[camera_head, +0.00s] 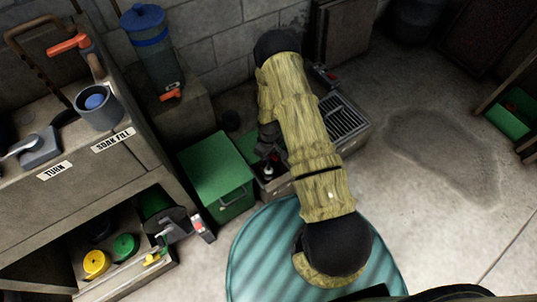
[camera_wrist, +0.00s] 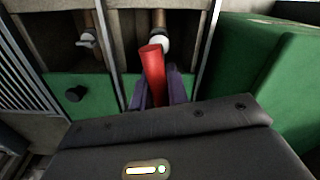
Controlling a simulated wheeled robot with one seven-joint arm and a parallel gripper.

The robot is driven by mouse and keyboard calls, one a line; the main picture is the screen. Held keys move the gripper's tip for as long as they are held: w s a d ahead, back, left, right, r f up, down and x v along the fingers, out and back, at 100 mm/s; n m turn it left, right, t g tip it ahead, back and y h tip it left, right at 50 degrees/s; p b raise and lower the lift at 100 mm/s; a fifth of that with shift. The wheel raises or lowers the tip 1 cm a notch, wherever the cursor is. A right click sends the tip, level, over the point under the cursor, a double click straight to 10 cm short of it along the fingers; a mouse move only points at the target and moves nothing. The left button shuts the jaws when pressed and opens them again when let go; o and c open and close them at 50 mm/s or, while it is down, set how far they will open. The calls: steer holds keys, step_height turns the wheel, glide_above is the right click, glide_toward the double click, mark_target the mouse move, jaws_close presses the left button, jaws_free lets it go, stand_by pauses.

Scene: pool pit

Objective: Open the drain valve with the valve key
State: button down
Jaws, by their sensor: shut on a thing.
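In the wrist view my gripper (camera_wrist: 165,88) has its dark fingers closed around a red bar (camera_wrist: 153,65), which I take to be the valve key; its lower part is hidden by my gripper. The bar's visible end overlaps a white round fitting (camera_wrist: 163,43) on a brown pipe, and I cannot tell whether they touch. A second pipe with a pale fitting (camera_wrist: 88,38) stands in the bay to the left. I cannot tell which fitting is the drain valve. In the head view my arm reaches down over the pit, largely hiding my gripper (camera_head: 268,160).
A grey slotted grate (camera_head: 343,117) lies right of my arm. A green box (camera_head: 216,172) stands left of the pit, and a striped teal round surface (camera_head: 262,262) is in front. A bench with a TURN label (camera_head: 55,171) stands at left. Floor at right (camera_head: 440,150) is clear.

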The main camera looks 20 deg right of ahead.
steer(key=shift+w+r+p, duration=0.1)
steer(key=shift+r+p, duration=0.95)
steer(key=shift+r, duration=0.6)
step_height(320, 180, up, 9)
steer(key=p, duration=0.7)
steer(key=shift+p, duration=0.3)
